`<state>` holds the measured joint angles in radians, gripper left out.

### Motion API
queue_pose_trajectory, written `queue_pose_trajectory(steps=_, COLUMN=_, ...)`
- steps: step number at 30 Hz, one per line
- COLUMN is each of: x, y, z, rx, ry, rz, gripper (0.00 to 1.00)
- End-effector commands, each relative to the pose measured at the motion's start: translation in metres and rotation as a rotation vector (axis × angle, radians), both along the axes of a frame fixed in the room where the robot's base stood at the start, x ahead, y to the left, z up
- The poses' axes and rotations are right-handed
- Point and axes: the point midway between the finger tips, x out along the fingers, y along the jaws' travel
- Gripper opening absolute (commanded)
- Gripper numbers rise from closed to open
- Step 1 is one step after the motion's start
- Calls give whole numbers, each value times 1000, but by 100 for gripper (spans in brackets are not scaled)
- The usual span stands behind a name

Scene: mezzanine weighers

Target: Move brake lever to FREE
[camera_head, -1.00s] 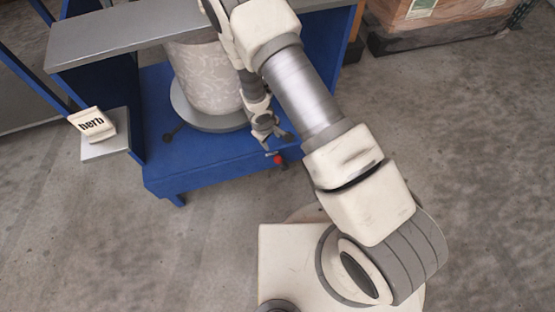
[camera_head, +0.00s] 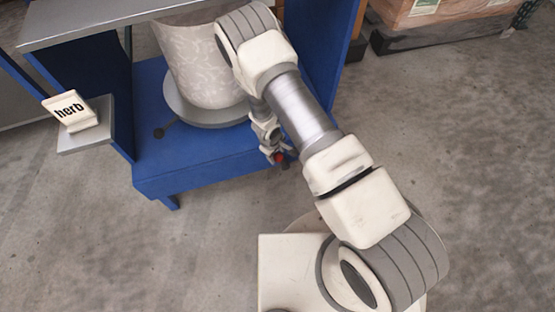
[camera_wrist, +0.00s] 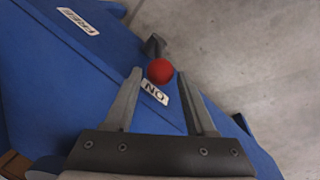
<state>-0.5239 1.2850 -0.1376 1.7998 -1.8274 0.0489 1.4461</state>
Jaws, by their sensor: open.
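The brake lever shows its red knob (camera_wrist: 160,71) in the wrist view, with a dark piece of the lever (camera_wrist: 154,45) just beyond it. The knob lies by the label "ON" (camera_wrist: 154,92) on the blue frame. The label "FREE" (camera_wrist: 78,21) is farther off at the upper left. My gripper (camera_wrist: 158,75) is open, its fingers on either side of the knob; I cannot tell whether they touch it. In the head view the red knob (camera_head: 280,158) shows at the frame's front edge beside my gripper (camera_head: 278,156).
The blue frame (camera_head: 205,163) carries a grey round platform with a pale patterned drum (camera_head: 203,70) on it. A grey top plate (camera_head: 90,22) juts out above. A "herb" box (camera_head: 71,111) sits on a side shelf at left. The floor in front is clear.

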Motion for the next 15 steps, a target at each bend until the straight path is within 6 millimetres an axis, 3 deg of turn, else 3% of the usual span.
queue_pose_trajectory(steps=1, x=1, y=-1, z=-11, rx=0, ry=0, rz=-1, gripper=56)
queue_pose_trajectory(steps=6, x=4, y=-3, z=-26, rx=0, ry=0, rz=1, gripper=56)
queue_pose_trajectory(steps=15, x=5, y=-4, z=-29, rx=1, ry=-1, rz=-1, gripper=56)
